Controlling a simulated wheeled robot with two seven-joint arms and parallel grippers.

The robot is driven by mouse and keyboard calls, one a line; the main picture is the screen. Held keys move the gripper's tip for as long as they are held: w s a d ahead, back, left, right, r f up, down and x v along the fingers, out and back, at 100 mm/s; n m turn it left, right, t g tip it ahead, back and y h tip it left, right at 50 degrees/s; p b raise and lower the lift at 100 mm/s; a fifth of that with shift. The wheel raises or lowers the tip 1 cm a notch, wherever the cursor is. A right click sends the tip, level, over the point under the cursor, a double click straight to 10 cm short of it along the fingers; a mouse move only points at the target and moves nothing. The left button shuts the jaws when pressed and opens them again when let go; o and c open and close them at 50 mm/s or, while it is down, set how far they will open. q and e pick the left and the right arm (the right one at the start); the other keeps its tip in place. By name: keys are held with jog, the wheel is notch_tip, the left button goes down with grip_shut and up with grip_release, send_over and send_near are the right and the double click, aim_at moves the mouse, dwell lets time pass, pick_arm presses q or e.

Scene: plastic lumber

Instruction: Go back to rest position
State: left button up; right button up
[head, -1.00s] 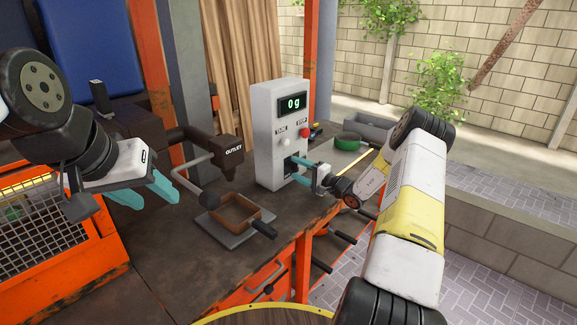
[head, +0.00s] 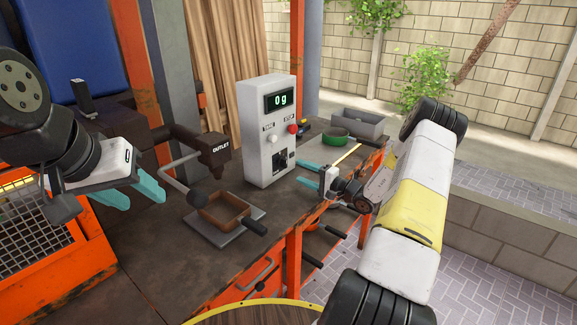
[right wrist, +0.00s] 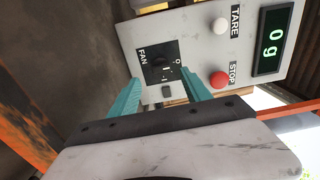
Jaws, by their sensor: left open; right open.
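My left gripper (head: 132,192) is open and empty at the left, above the bench, left of the brown mould. Its teal fingers point to the right and down. My right gripper (head: 303,174) is open and empty, just right of the white control box (head: 266,135). Its teal fingers point toward the box's front and stand apart from it. In the right wrist view, the open fingers (right wrist: 162,98) frame the black fan switch (right wrist: 163,66) with nothing between them. The box's display reads 0 g.
A brown square mould (head: 226,212) with a black handle sits on a grey plate (head: 205,231) below the dark outlet (head: 214,158). A green round dish (head: 335,134) and a grey tray (head: 361,124) stand at the bench's far right. The bench front (head: 150,285) is clear.

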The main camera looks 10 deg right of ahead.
jog(key=s+a+r+n+g, duration=0.9)
jog(key=s+a+r+g, duration=0.2)
jog(key=s+a+r, duration=0.6)
jog(key=s+d+r+t+h, duration=0.1)
jog(key=s+r+h, duration=0.1)
jog(key=s, duration=0.5)
jog(key=s+d+r+n+t+h, duration=0.1)
jog(key=s+d+r+h, duration=0.1)
jog(key=s, duration=0.5)
jog(key=s+d+r+t+h, duration=0.1)
jog(key=s+d+r+h, duration=0.1)
jog(key=s+r+h, duration=0.2)
jog(key=s, duration=0.3)
jog(key=shift+n+h, duration=0.4)
jog(key=shift+s, duration=0.1)
